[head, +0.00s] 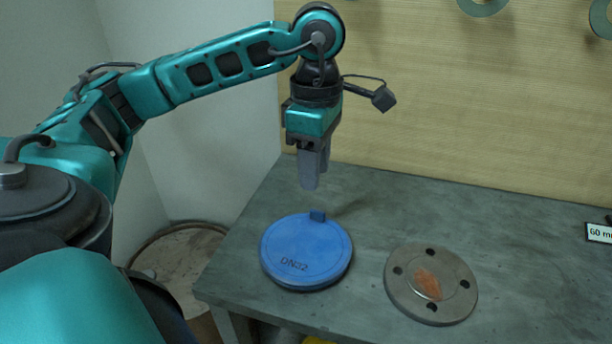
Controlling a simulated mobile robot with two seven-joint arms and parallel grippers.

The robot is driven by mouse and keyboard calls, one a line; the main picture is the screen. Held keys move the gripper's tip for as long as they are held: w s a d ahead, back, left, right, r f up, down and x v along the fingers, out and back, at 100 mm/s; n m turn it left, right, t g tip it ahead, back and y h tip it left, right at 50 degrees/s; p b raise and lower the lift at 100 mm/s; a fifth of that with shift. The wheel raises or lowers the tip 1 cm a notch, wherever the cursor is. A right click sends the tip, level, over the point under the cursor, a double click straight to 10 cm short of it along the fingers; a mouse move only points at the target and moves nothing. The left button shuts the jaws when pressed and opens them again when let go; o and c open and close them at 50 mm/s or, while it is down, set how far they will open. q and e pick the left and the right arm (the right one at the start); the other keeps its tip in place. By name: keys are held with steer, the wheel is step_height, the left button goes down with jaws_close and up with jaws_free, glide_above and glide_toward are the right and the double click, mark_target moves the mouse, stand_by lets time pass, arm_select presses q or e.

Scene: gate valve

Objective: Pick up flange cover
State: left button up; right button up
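A round blue flange cover (305,248) marked "DN32" lies flat on the grey table, near its left edge. Nothing shows held below the fingertips. My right gripper is not in view.
A grey metal flange (402,290) with bolt holes and a rusty-orange patch lies right of the cover. The table (410,205) is clear behind them. A label reading "60 m" (599,233) is at the right edge. Grey rings (483,6) hang on the wooden back panel.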

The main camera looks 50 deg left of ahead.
mark_target(321, 211)
arm_select(q)
step_height(321, 211, down, 3)
steer(key=shift+f, duration=0.1)
steer(key=f, duration=0.2)
steer(key=d+f, duration=0.1)
steer(key=f, duration=0.1)
steer(key=shift+w, duration=0.25)
steer(key=shift+f, duration=0.6)
steer(key=shift+c, duration=0.4)
jaws_close()
